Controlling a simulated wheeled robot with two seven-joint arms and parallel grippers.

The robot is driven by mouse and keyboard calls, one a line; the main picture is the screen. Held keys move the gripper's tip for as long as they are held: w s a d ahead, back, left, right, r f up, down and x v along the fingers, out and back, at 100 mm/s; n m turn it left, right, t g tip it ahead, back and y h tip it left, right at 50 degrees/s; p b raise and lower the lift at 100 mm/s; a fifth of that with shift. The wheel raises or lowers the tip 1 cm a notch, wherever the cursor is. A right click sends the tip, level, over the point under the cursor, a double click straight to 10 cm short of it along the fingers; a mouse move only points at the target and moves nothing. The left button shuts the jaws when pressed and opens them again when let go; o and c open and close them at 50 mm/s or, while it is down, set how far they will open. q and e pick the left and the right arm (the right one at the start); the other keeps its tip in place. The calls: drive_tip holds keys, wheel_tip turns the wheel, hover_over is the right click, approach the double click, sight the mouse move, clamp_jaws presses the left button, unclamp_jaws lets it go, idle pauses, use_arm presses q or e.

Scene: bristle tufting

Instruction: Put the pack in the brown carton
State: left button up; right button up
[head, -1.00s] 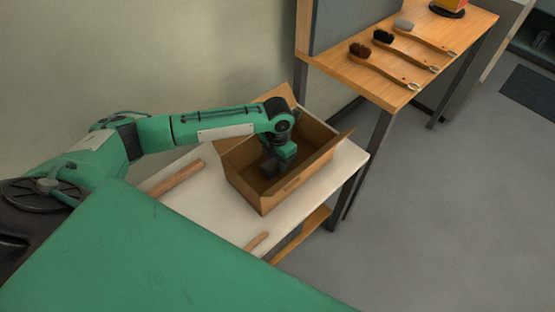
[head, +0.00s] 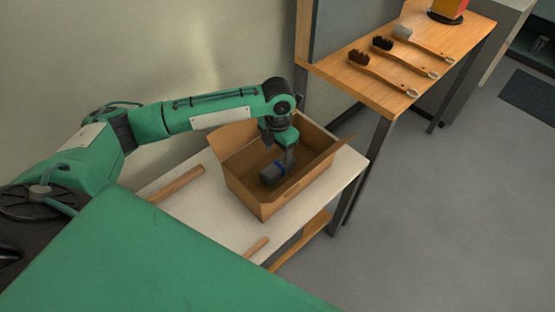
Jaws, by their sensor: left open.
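The brown carton (head: 256,192) stands open on a white-topped table, its flaps folded outward. A dark grey pack with a blue band (head: 270,177) is inside it, near the middle of the carton. My left gripper (head: 286,158) points down into the carton just above and behind the pack. It is open; the fingertips are small and dark here, and I cannot tell whether they still touch the pack. My right gripper is not in view.
Two wooden strips (head: 177,184) lie on the white table (head: 222,222). A wooden bench (head: 462,38) at the upper right holds three brushes (head: 384,72) and a red and yellow object (head: 449,8). The floor at right is mostly clear.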

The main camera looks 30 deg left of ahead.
sight(278, 166)
use_arm(q)
drive_tip(key=shift+r, duration=2.05)
